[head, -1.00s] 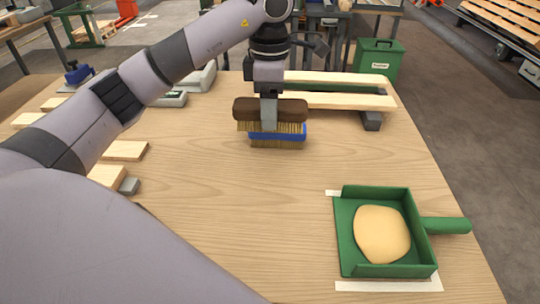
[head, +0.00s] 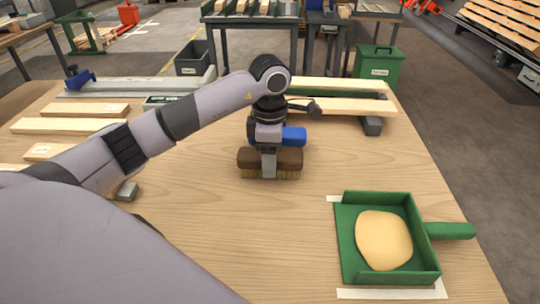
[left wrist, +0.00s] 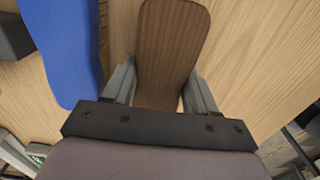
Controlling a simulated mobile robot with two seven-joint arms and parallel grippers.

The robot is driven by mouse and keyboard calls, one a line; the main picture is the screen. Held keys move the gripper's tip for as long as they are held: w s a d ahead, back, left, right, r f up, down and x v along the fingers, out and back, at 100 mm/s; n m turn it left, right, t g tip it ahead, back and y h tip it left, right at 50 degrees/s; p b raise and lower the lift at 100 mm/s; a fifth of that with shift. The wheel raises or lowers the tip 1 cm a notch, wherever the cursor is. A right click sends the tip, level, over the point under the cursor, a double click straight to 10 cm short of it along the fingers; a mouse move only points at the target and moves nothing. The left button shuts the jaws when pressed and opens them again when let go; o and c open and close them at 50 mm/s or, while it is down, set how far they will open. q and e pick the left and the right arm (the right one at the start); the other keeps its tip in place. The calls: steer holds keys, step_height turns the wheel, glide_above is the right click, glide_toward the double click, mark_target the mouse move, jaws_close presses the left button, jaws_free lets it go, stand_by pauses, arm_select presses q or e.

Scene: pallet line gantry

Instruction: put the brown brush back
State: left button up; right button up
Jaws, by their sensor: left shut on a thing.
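The brown brush (head: 250,160) has a dark brown wooden back and tan bristles pointing down. My left gripper (head: 269,166) is shut on it, one finger showing on its near side. In the left wrist view the brush back (left wrist: 170,50) lies between the two fingers of my left gripper (left wrist: 158,90). The bristles are at or just above the table top; I cannot tell if they touch. A blue brush (head: 294,136) lies just behind it, partly hidden by my arm, and its blue back (left wrist: 62,50) also shows in the left wrist view. My right gripper is not in view.
A green dustpan (head: 348,250) with a beige mound (head: 384,240) in it sits at the front right, by white tape marks. Boards (head: 345,106) lie across the back, and more wood pieces (head: 70,126) lie at left. The middle front of the table (head: 250,230) is clear.

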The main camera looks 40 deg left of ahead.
arm_select(q)
steer(key=shift+f, duration=0.15)
steer(key=o, duration=1)
step_height(320, 180, up, 11)
steer(key=shift+f, duration=0.15)
steer(key=shift+r+p, duration=0.35)
steer(key=shift+r, duration=0.5)
